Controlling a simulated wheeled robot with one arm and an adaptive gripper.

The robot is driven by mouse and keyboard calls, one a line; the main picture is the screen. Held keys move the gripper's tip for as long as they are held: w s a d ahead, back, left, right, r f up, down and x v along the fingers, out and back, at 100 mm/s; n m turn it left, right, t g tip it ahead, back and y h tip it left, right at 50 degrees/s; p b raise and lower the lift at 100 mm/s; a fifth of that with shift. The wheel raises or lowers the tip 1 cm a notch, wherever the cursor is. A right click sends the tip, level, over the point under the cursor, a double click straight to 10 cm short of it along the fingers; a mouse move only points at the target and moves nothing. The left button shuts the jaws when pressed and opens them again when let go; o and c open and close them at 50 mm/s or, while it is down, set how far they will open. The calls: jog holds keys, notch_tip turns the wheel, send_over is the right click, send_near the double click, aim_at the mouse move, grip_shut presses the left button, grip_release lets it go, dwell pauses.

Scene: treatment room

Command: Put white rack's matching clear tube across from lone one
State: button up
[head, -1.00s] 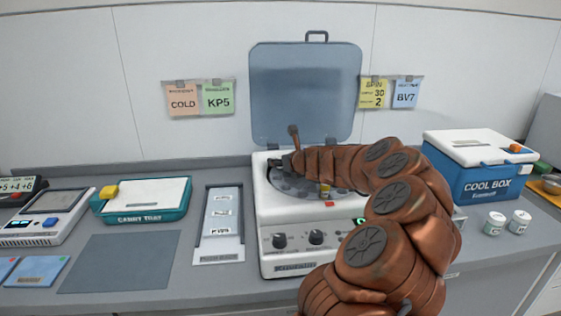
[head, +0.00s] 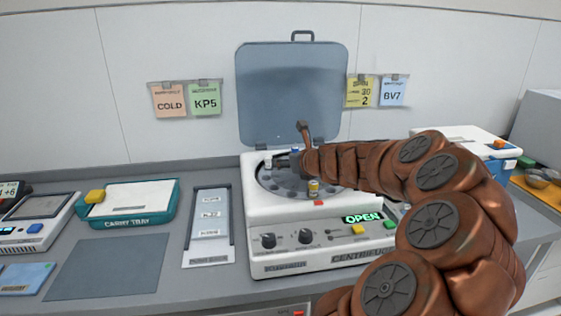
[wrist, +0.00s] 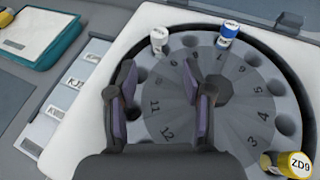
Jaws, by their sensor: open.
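The white centrifuge (head: 330,225) stands with its lid up, and its display reads OPEN. Its numbered rotor (wrist: 240,120) holds a white-capped tube (wrist: 159,40), a blue-capped tube (wrist: 228,34) near number 7, and a yellow-capped tube (wrist: 290,165) labelled ZD9 at the near right. My gripper (wrist: 159,70) is open and empty above the left part of the rotor, with the white-capped tube just beyond the fingertips. A pale rack (head: 208,258) lies left of the centrifuge. It bears several labels in a column; whether these are on clear tubes is too small to tell.
A teal carry tray (head: 127,220) with a yellow block stands further left, behind a grey mat (head: 105,268). A cool box (head: 470,140) stands at the right, partly behind my arm. The raised lid (head: 291,93) stands behind the rotor.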

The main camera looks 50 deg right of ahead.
jog(key=shift+s+a+r, duration=0.15)
jog(key=shift+s+r, duration=0.05)
jog(key=shift+s, duration=0.2)
